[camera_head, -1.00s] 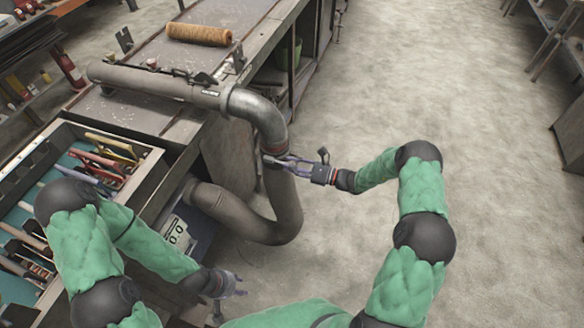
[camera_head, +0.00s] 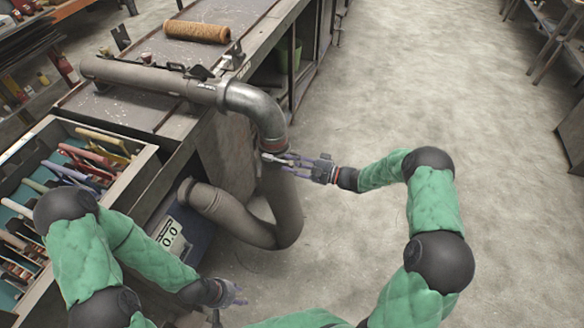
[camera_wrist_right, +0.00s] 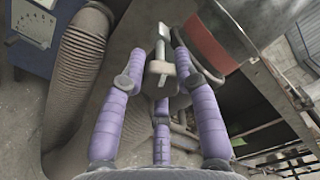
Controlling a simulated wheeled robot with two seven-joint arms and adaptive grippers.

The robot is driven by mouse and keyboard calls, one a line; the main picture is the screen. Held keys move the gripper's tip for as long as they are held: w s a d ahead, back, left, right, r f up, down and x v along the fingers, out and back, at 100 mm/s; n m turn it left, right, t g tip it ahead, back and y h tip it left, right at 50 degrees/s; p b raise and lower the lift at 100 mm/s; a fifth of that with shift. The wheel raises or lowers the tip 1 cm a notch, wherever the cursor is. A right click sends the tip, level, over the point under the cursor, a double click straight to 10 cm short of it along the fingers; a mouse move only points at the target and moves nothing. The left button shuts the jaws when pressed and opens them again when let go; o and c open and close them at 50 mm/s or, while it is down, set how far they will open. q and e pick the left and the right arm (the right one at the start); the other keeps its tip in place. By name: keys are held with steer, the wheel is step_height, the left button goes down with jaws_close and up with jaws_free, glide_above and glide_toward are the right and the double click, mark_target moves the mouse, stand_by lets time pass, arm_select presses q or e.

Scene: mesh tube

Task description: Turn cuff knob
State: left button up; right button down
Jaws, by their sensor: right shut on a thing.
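The cuff with its reddish band (camera_head: 274,146) joins the shiny metal elbow to the grey mesh hose (camera_head: 282,200). It also shows in the right wrist view (camera_wrist_right: 218,35). A small metal knob with a flat bar (camera_wrist_right: 160,48) sticks out by the cuff, between my right fingers. My right gripper (camera_head: 278,158) reaches in from the right and is shut on the knob; its purple fingers show around it in the wrist view. My left gripper (camera_head: 236,293) hangs low, near the drawer cabinet, away from the cuff. Its fingers are too small to judge.
A metal workbench (camera_head: 150,50) carries the horizontal pipe (camera_head: 140,76) and a brown roll (camera_head: 197,31). An open drawer of tools (camera_head: 100,190) stands at the left.

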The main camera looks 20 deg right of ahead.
steer(key=n+b, duration=0.3)
steer(key=n, duration=0.1)
steer(key=shift+w+d+n+b, duration=0.1)
steer(key=shift+d+n+b, duration=0.05)
steer(key=shift+n+b, duration=0.25)
steer(key=shift+r+n, duration=0.15)
steer(key=shift+n, duration=0.15)
steer(key=shift+w+r, duration=0.1)
steer(key=shift+r, duration=0.1)
steer(key=c, duration=0.9)
jaws_free()
steer(key=shift+f, duration=0.1)
steer(key=shift+f, duration=0.1)
steer(key=v, duration=1.2)
